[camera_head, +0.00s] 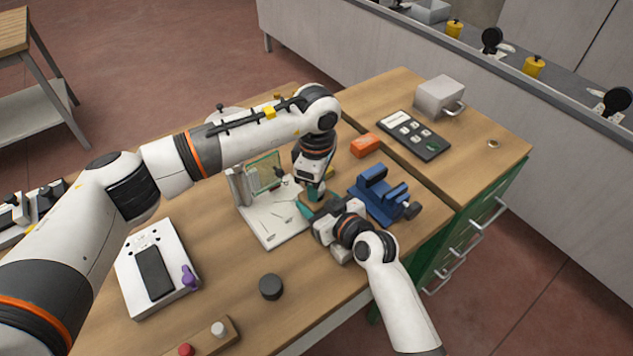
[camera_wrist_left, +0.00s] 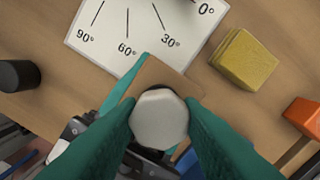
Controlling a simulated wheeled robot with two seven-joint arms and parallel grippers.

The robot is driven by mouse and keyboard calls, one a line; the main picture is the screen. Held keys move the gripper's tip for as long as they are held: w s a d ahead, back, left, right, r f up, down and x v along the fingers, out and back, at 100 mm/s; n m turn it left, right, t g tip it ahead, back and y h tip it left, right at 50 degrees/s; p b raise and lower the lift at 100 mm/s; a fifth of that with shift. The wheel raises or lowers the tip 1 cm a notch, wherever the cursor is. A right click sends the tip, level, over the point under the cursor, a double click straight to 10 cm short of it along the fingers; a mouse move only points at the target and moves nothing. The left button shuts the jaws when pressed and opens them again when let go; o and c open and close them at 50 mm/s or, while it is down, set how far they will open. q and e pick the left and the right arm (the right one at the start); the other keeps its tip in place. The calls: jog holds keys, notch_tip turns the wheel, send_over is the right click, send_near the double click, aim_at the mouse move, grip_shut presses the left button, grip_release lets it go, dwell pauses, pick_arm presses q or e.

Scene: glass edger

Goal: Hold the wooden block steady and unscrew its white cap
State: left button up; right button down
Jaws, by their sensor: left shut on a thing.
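The wooden block (camera_wrist_left: 152,78) is small and brown, beside the white angle board. Its white cap (camera_wrist_left: 160,120) is many-sided and sits over the block in the left wrist view. My left gripper (camera_wrist_left: 160,122) points down with its teal fingers shut on the cap, one on each side. In the head view my left gripper (camera_head: 315,190) hides the cap. My right gripper (camera_head: 312,210) reaches in from the lower right at the block.
The angle board (camera_head: 272,225) stands left of the grippers. A blue vise (camera_head: 382,195) is close on the right. An orange box (camera_head: 366,146) and a yellow block (camera_wrist_left: 245,59) are near. A dark round piece (camera_head: 271,287) stands in front, with bare tabletop around it.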

pick_arm(q)
jog(key=n, duration=0.4)
jog(key=shift+n, duration=0.4)
jog(key=n, duration=0.4)
jog(key=shift+n, duration=0.3)
jog(key=n, duration=0.4)
jog(key=shift+n, duration=0.4)
pick_arm(e)
jog(key=shift+f, duration=0.1)
pick_arm(q)
jog(key=n, duration=0.5)
jog(key=shift+r, duration=0.25)
jog(key=shift+r, duration=0.9)
